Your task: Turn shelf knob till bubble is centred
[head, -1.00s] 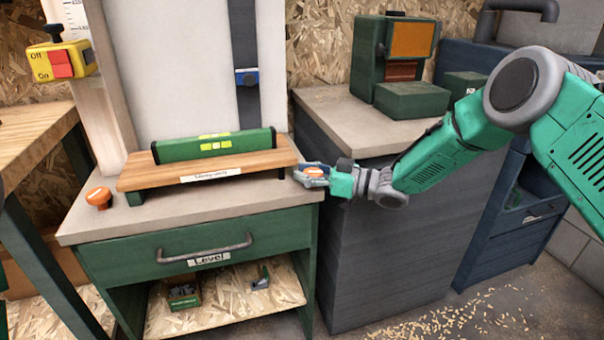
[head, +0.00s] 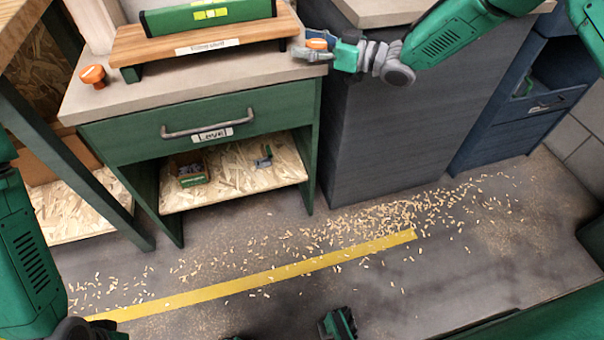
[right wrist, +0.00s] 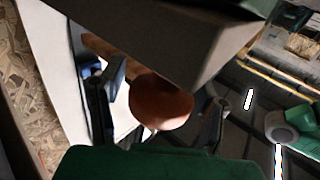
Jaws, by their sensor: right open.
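The wooden shelf (head: 185,43) stands on the grey bench top, with a green spirit level (head: 165,21) lying on it. The yellow-green vial (head: 211,14) is visible, but I cannot make out the bubble's position. An orange knob (head: 317,44) is at the shelf's right end, and another orange knob (head: 93,75) is at the left. My right gripper (head: 312,49) is open around the right knob. In the right wrist view the knob (right wrist: 160,102) sits between the two dark fingers; contact cannot be told.
The green drawer (head: 190,122) with its grey handle is below the bench top. A lower board (head: 225,180) holds a small box (head: 190,173) and a clamp-like item. A dark cabinet (head: 400,120) stands right of the bench. Wood shavings and a yellow line (head: 250,282) are on the floor.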

